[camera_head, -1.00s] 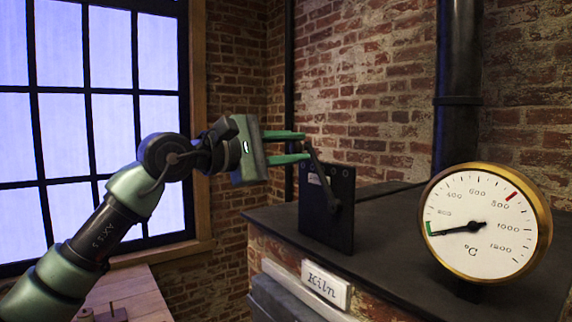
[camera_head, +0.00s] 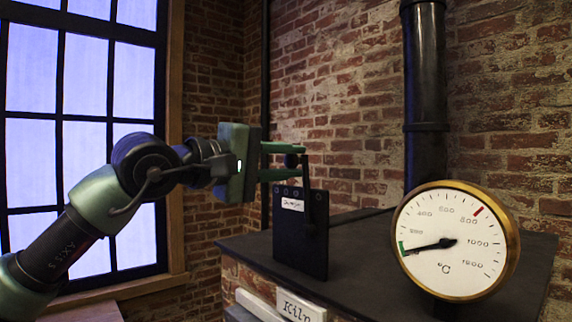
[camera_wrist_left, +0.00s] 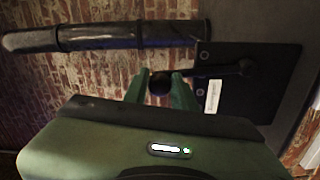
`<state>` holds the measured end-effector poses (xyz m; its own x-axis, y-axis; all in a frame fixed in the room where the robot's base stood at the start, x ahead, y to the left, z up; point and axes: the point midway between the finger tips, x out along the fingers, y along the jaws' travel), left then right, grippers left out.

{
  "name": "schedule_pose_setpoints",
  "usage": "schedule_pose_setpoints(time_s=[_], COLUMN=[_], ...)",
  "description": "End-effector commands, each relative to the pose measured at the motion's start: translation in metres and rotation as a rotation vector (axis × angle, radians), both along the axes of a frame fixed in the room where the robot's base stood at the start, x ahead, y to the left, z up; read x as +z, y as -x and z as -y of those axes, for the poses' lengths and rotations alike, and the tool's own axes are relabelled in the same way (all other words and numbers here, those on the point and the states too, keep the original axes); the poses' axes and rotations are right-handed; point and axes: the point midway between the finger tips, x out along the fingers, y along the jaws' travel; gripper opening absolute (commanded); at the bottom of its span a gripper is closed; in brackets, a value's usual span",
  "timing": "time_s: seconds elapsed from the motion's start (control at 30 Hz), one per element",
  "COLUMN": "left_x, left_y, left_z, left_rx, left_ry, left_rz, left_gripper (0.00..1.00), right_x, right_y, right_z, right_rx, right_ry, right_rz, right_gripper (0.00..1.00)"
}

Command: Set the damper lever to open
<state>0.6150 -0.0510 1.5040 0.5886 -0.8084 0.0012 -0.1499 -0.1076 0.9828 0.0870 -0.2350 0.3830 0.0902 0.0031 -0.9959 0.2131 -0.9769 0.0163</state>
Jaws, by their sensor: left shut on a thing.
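The damper lever (camera_head: 306,195) is a dark arm on a black upright plate (camera_head: 290,250) on top of the kiln. It stands close to upright, and its round dark knob (camera_head: 291,160) is at the top. My left gripper (camera_head: 299,161) comes in from the left with its green fingers on either side of the knob, shut on it. In the left wrist view the knob (camera_wrist_left: 160,84) sits between the two fingers, and the lever runs right to its pivot. A small white label (camera_head: 292,205) is on the plate; its writing is unreadable. My right gripper is not in view.
A round brass-rimmed gauge (camera_head: 455,241) stands on the dark kiln top (camera_head: 355,265), its needle low at the left. A black stovepipe (camera_head: 425,100) rises behind it. A "Kiln" sign (camera_head: 297,308) is on the front. Brick wall is behind, a window at left.

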Motion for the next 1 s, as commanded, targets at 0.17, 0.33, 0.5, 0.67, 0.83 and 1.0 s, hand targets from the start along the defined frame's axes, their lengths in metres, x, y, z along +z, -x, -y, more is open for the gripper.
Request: schedule_pose_setpoints(time_s=[0.17, 0.33, 0.5, 0.67, 0.83, 1.0], left_x=[-0.001, -0.002, -0.001, -0.001, -0.002, -0.004], left_y=[0.001, 0.001, 0.001, 0.001, 0.004, 0.021], left_z=[0.002, 0.002, 0.002, 0.001, -0.006, -0.028], left_rx=[-0.003, -0.003, -0.002, -0.002, 0.000, 0.001], left_ry=[-0.006, -0.007, -0.006, -0.004, -0.003, -0.004], left_rz=[0.004, 0.003, 0.002, 0.002, 0.003, 0.004], left_gripper=[0.00, 0.00, 0.48, 0.48, 0.48, 0.48], right_x=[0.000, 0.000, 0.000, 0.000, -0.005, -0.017], right_y=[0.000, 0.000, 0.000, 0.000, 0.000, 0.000], right_z=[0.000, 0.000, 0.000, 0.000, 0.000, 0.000], right_rx=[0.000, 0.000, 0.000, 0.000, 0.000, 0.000], right_ry=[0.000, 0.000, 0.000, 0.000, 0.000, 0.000], right_rz=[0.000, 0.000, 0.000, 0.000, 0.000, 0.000], right_gripper=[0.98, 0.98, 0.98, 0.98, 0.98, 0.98])
